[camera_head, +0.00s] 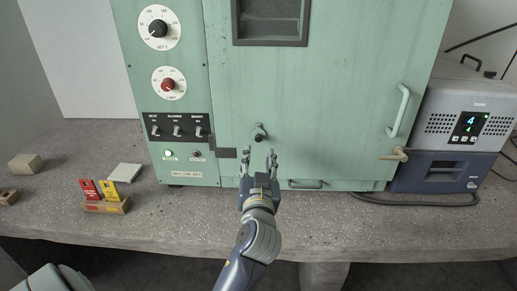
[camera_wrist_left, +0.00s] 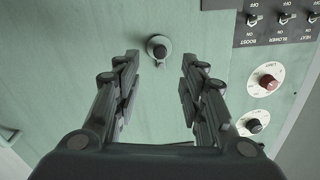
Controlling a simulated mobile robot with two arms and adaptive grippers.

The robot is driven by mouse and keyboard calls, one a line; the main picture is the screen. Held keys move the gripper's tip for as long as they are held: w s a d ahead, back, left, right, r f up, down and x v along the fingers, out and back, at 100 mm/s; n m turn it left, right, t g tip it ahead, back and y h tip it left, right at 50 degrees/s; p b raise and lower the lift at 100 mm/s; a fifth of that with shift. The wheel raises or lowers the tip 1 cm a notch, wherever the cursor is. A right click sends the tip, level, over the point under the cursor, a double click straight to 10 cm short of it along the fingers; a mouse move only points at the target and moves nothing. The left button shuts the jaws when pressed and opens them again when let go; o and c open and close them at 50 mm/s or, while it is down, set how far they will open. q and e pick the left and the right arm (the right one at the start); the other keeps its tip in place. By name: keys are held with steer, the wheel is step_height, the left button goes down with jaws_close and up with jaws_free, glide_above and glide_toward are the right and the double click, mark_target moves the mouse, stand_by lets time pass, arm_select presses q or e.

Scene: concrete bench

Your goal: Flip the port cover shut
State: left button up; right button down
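A small dark round port with its cover (camera_head: 260,132) sits low on the front of the green cabinet (camera_head: 300,95). It also shows in the left wrist view (camera_wrist_left: 158,46) as a dark disc in a grey ring with a small tab at its edge. I cannot tell how far the cover stands open. My left gripper (camera_head: 259,158) is open and empty, just below the port in the head view. In the left wrist view its two fingers (camera_wrist_left: 159,78) stand apart, with the port between and beyond their tips, apparently untouched. My right gripper is not in view.
A switch panel (camera_head: 178,128) and two dials are left of the port. A door handle (camera_head: 398,111) and a blue-grey device (camera_head: 462,125) stand to the right. Red and yellow tags in a wooden block (camera_head: 106,206) are on the bench (camera_head: 190,222) at left.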

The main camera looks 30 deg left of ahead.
arm_select(q)
steer(key=v, duration=0.4)
steer(key=shift+s+d, duration=0.15)
steer(key=shift+f, duration=0.1)
